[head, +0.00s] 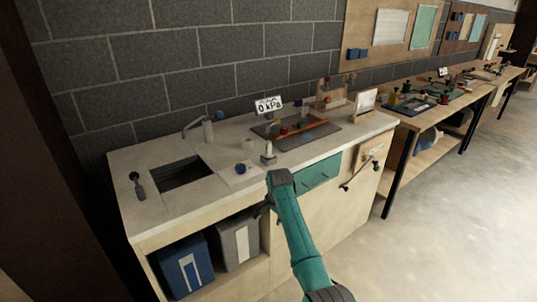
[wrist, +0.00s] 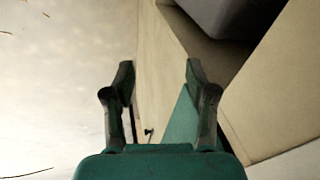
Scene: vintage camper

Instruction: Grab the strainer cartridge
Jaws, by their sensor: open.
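I cannot tell for sure which small item is the strainer cartridge. Candidates on the counter in the head view are a white upright cylinder on a grey base (head: 268,155), a pale cup-like piece (head: 247,143) and a small blue round part (head: 240,169) on a white square. My gripper (head: 262,209) is in front of the counter's front face, below the top edge and apart from these items. In the wrist view my gripper (wrist: 159,78) has its two dark fingers spread, with nothing between them. None of the candidates shows in the wrist view.
The counter (head: 165,215) has a sink (head: 182,173) with a faucet (head: 195,124) at left. A dark tray (head: 325,135) with parts lies at the back right, beside a "0 kPa" sign (head: 268,105). A teal drawer front (head: 320,172) and grey bin (head: 238,243) are below.

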